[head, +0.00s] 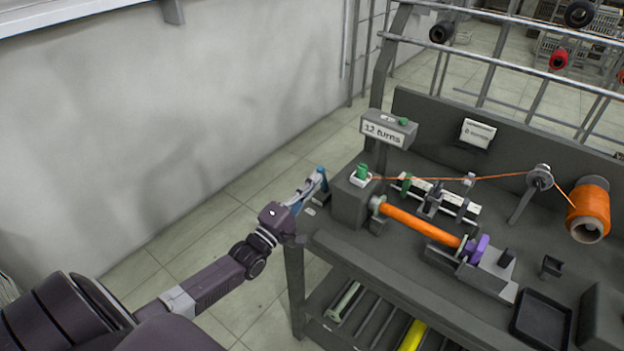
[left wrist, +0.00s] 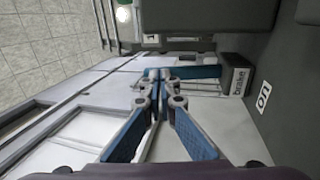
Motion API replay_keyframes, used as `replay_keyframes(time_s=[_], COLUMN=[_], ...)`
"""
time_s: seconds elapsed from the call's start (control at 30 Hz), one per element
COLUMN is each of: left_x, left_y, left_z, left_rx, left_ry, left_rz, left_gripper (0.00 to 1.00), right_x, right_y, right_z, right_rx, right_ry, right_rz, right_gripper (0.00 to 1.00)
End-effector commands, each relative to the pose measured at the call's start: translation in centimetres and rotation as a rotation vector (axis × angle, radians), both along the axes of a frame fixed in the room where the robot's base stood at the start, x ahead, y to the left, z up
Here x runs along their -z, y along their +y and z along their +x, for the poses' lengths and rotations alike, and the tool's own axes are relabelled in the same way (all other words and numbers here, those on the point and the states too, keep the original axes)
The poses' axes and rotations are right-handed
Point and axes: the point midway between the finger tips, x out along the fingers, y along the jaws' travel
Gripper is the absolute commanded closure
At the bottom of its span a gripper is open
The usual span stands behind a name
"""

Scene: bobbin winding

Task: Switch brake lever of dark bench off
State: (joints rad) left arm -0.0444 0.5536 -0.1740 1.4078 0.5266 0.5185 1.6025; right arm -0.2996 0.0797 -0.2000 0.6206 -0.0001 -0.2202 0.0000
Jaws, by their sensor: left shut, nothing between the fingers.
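The brake lever (head: 323,179) is a blue bar standing up from a small block at the left corner of the dark bench (head: 345,241). In the left wrist view, the lever (left wrist: 195,72) runs from the grey block marked "brake" (left wrist: 235,82) across the picture. A white "on" label (left wrist: 263,98) lies on the bench beside that block. My left gripper (head: 311,188) is shut with nothing held, its fingertips close beside the lever's upper part. In the left wrist view the fingertips (left wrist: 157,88) overlap the lever, so I cannot tell whether they touch. My right gripper is out of view.
The winder with an orange rod (head: 420,221), a "12 turns" display (head: 388,130), an orange spool (head: 589,209) and a dark tray (head: 541,319) stand on the bench. A shelf below holds rolls. Open tiled floor lies left of the bench, towards a white wall.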

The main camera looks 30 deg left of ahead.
Motion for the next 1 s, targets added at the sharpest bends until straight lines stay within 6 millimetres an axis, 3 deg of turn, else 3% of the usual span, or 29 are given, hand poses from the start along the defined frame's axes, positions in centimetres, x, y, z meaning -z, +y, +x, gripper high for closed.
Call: replay_keyframes(time_s=[0.3, 0.43, 1.0], left_x=[-2.2, -2.2, -2.0], left_y=[-0.1, -0.2, -0.4], left_z=[1.4, 2.2, 5.4], left_rx=[0.001, 0.001, 0.0], left_ry=[0.161, 0.259, 0.268], left_rz=[0.015, 0.021, 0.022], left_gripper=[1.0, 1.0, 1.0], right_x=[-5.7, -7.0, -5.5], right_y=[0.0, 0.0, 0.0], right_z=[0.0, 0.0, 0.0], right_rx=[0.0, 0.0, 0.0], right_ry=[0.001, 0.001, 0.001], right_rz=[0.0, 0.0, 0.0], right_gripper=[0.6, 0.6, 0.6])
